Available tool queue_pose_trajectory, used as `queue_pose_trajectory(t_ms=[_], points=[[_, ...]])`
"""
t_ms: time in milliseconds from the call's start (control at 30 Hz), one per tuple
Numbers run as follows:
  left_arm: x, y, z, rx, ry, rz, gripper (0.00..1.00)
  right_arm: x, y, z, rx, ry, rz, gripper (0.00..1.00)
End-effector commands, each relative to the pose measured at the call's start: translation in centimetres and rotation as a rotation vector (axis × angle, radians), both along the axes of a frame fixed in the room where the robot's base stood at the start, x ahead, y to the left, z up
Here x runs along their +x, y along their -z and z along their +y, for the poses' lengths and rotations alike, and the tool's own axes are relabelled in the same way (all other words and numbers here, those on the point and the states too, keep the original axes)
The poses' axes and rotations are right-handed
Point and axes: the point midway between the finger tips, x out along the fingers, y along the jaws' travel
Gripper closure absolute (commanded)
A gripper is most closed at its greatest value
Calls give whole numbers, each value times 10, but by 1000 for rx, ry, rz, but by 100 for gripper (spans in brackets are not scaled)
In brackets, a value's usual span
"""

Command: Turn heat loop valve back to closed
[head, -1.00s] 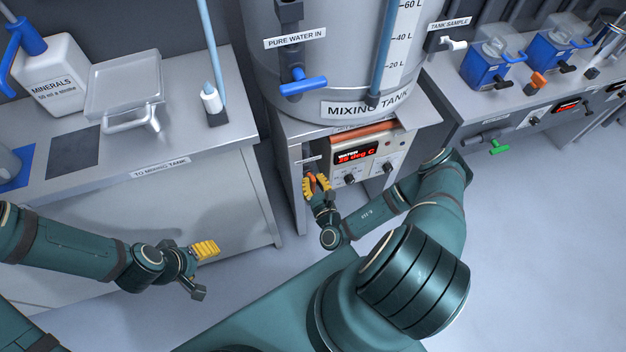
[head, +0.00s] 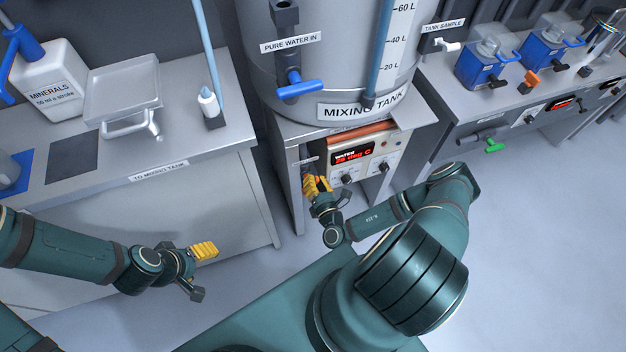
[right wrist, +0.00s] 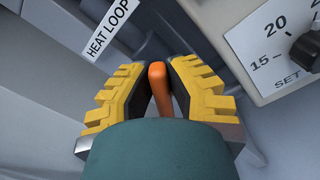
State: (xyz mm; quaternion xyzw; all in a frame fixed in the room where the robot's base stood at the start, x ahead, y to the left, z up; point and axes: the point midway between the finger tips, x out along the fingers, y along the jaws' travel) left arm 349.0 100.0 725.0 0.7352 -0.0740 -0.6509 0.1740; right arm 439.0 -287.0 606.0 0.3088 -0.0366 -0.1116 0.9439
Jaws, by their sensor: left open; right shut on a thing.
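The heat loop valve's orange handle (right wrist: 159,88) shows in the right wrist view, between the yellow fingers of my right gripper (right wrist: 160,92). That gripper is shut on the handle, just below the HEAT LOOP label (right wrist: 109,29). In the head view my right gripper (head: 316,186) sits at the left side of the cabinet under the mixing tank and hides most of the handle. The valve body is hidden. My left gripper (head: 203,270) is open and empty, low in front of the left bench.
A heater panel (head: 350,165) with a red display reading WATER 26 deg C and knobs is just right of my right gripper. The mixing tank (head: 330,60) stands above, with a blue-handled valve (head: 299,88). The left bench (head: 215,158) and right bench flank it.

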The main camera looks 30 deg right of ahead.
Motion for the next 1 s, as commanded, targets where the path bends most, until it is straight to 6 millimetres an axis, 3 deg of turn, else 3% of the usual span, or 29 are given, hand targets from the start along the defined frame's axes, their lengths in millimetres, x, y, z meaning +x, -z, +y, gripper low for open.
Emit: queue_pose_trajectory(t_ms=[600,1000], points=[[2,10,0,1,-1,-5,34,-2,12,-10,558,2,-136,100],[4,18,1,1,-2,-9,34,-2,19,-11,806,2,-195,100]])
